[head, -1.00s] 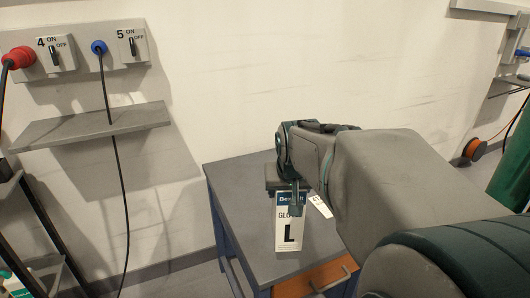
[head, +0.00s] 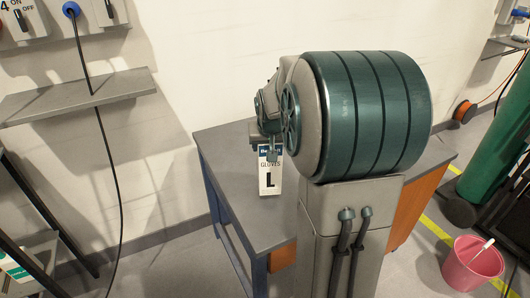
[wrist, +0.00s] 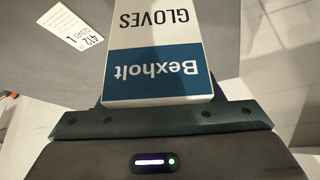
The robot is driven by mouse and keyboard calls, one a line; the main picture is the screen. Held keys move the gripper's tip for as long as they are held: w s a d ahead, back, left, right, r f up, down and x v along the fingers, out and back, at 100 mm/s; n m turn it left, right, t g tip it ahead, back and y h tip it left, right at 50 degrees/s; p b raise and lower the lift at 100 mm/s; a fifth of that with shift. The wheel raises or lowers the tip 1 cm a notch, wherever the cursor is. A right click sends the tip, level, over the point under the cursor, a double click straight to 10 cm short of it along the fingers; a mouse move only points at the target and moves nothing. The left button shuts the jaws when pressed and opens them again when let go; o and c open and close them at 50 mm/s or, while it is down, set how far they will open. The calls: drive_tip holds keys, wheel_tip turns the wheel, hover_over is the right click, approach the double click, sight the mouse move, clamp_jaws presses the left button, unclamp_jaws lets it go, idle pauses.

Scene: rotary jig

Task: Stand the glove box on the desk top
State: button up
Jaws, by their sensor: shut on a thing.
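The glove box (head: 271,178) is white with a blue top band and a large black L, and it is upright in the head view. My gripper (head: 270,150) is shut on its upper end. In the wrist view the glove box (wrist: 155,52) shows its blue Bexholt band right at the jaws (wrist: 160,115). The grey desk top (head: 222,165) lies under and around the box. I cannot tell whether the box's base touches the desk top. My arm hides the right part of the desk.
A wall shelf (head: 75,95) with a hanging black cable is at left. A pink bucket (head: 472,265) stands on the floor at right. The desk's left part is clear.

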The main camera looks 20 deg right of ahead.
drive_tip(key=shift+w+f, duration=0.15)
drive_tip(key=shift+f, duration=0.95)
drive_tip(key=shift+w+f, duration=0.1)
drive_tip(key=shift+f, duration=1.05)
drive_tip(key=o, duration=1.6)
drive_tip(key=shift+c, duration=0.2)
